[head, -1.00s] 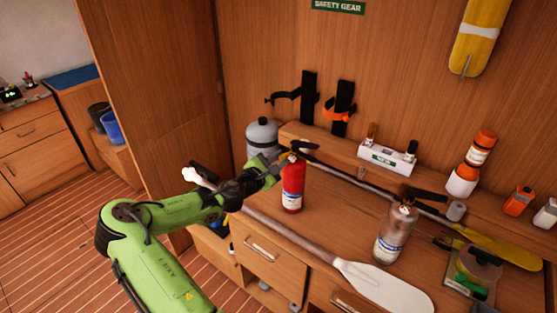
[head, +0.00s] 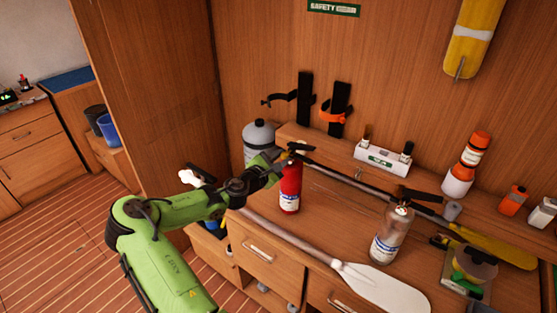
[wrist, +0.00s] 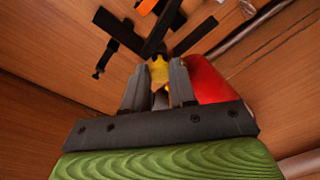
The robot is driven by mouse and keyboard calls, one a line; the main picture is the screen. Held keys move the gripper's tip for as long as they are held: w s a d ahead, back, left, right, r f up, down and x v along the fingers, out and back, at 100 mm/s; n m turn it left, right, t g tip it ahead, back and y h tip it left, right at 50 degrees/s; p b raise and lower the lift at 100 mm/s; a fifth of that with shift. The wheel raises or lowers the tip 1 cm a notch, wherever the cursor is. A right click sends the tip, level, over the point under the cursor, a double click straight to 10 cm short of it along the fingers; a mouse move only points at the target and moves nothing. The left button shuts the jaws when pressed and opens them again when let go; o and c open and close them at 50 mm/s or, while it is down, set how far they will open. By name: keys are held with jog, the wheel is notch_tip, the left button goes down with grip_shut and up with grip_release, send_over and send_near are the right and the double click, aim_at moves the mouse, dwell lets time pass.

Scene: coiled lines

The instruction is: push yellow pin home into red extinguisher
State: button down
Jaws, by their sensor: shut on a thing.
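The red extinguisher (head: 290,190) stands upright on the wooden bench, with its black handle (head: 298,147) on top. It also shows in the wrist view as a red body (wrist: 207,80) to the right of my fingers. My gripper (wrist: 159,85) is at the extinguisher's top, left of the handle in the head view. Its two grey fingers are shut on the yellow pin (wrist: 159,70), which shows between and just beyond the fingertips. The pin's far end, and how deep it sits in the extinguisher, is hidden.
A silver extinguisher (head: 390,236) stands to the right. A white-bladed paddle (head: 378,287) lies along the front, a yellow-bladed one (head: 495,248) behind. A grey cylinder (head: 258,138) stands behind my gripper. Black wall brackets (head: 304,98) are above.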

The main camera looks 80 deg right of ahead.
jog(key=shift+s+d, duration=0.2)
jog(key=shift+d, duration=0.2)
jog(key=c, duration=0.5)
grip_release()
jog(key=shift+a, duration=0.1)
jog(key=shift+w+v, duration=0.2)
jog(key=shift+v, duration=2.2)
jog(key=shift+f, duration=0.2)
jog(key=v, duration=1.5)
jog(key=shift+w+a+r+b, duration=0.1)
jog(key=shift+a+r+b, duration=0.05)
jog(key=shift+a+b, duration=0.2)
